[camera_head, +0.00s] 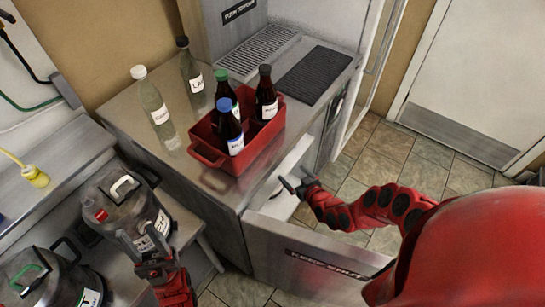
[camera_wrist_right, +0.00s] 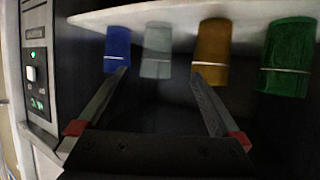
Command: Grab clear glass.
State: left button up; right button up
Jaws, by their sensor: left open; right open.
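The clear glass (camera_wrist_right: 157,50) is pale and see-through in the right wrist view, at upper middle against a white shelf (camera_wrist_right: 200,13). A blue glass (camera_wrist_right: 117,48) is on its left; an amber glass (camera_wrist_right: 211,52) and a green glass (camera_wrist_right: 287,56) are on its right. My right gripper (camera_wrist_right: 158,73) is open and empty, its fingertips on either side of the clear glass in the picture; contact cannot be told. In the head view my right gripper (camera_head: 297,184) is at the open steel cabinet; the glasses are hidden there. My left gripper (camera_head: 146,244) is open and empty near a bucket.
A red crate (camera_head: 210,157) of dark bottles and two clear bottles (camera_head: 153,104) stand on the steel counter. The open cabinet door (camera_head: 300,250) lies below my right arm. Lidded buckets (camera_head: 125,205) stand at left. A control panel (camera_wrist_right: 37,70) borders the cabinet opening.

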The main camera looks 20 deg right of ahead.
jog(key=b+x, duration=0.7)
jog(key=x, duration=0.2)
jog(key=shift+w+f, duration=0.3)
jog(key=shift+f, duration=0.05)
jog(key=shift+w+a+f+b, duration=0.1)
jog(key=shift+w+a+b, duration=0.05)
jog(key=shift+w+b, duration=0.65)
jog(key=shift+b+x, duration=0.8)
jog(key=shift+b, duration=0.2)
jog(key=shift+w, duration=0.3)
jog(key=shift+x, duration=1.4)
jog(key=shift+w, duration=0.1)
jog(key=c, duration=1.4)
